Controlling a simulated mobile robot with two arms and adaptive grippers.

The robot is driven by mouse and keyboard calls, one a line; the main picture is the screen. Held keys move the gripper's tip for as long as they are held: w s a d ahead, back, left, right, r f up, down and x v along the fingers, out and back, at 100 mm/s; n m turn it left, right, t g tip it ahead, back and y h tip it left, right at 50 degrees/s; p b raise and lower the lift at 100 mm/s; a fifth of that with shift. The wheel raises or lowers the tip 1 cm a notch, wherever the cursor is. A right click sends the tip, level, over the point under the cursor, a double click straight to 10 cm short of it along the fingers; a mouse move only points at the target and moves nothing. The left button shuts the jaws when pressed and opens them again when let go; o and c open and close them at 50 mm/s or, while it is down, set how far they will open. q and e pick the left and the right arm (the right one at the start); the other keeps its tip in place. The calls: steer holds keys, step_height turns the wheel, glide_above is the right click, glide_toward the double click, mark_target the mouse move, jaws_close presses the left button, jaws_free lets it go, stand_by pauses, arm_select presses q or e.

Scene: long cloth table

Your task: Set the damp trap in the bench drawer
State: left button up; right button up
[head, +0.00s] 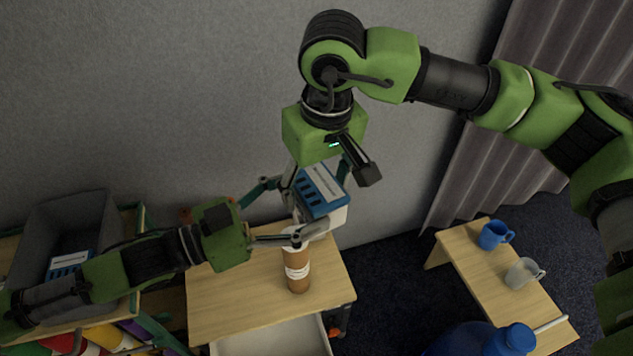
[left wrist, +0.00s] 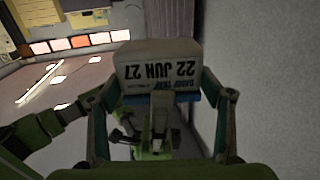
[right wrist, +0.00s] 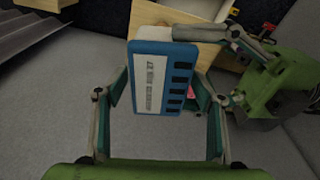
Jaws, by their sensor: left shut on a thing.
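The damp trap (head: 322,190) is a white box with a blue slotted top, held in the air above the bench (head: 225,295). My left gripper (head: 305,233) is shut on its white lower part; the left wrist view shows its printed side (left wrist: 158,70) between the fingers. My right gripper (head: 315,178) points down over the trap from above. In the right wrist view its fingers stand apart, one on each side of the blue top (right wrist: 162,77), with gaps visible. The bench drawer (head: 275,340) is pulled open at the front; its visible pale floor is bare.
A grey bin (head: 75,215) at left holds a similar blue-and-white box (head: 68,264). A low table at right carries a blue mug (head: 494,235) and a grey mug (head: 524,272). A blue jug (head: 490,340) stands at front right.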

steer(key=c, duration=0.9)
arm_select(q)
steer(key=o, duration=1.5)
arm_select(e)
steer(key=shift+c, duration=0.3)
arm_select(q)
steer(key=shift+a, duration=0.1)
